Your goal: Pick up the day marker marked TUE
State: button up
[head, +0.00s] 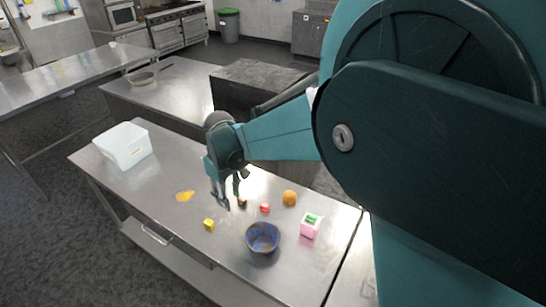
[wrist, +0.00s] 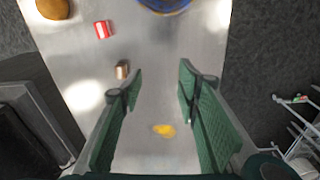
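No TUE lettering is legible on any object, so I cannot tell which one is the marker. Small blocks on the steel table are a red one (head: 265,208), a brown one (head: 242,204) and a yellow one (head: 209,224). The wrist view shows the red block (wrist: 103,30) and the brown block (wrist: 121,69) left of my gripper (wrist: 160,85). The yellow block is not visible there. My gripper (head: 228,201) is open and empty above the table, with a flat yellow-orange item (wrist: 164,130) seen below, between the fingers.
A blue bowl (head: 262,238), an orange round item (head: 290,198) and a pink box with a green top (head: 310,226) stand to the right. A white bin (head: 124,145) is at the left end. The table between bin and yellow-orange item is clear.

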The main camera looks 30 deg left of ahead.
jog(key=n, duration=0.2)
send_over(211, 223)
jog(key=shift+h, duration=0.3)
notch_tip(211, 223, down, 5)
jog(key=shift+s+a+f, duration=0.1)
jog(key=shift+a+f, duration=0.05)
jog(key=shift+f, duration=0.05)
jog(key=shift+f, duration=1.3)
jog(key=shift+f, duration=0.1)
jog(key=shift+f+p, duration=0.3)
jog(key=shift+f, duration=2.2)
jog(key=c, duration=0.9)
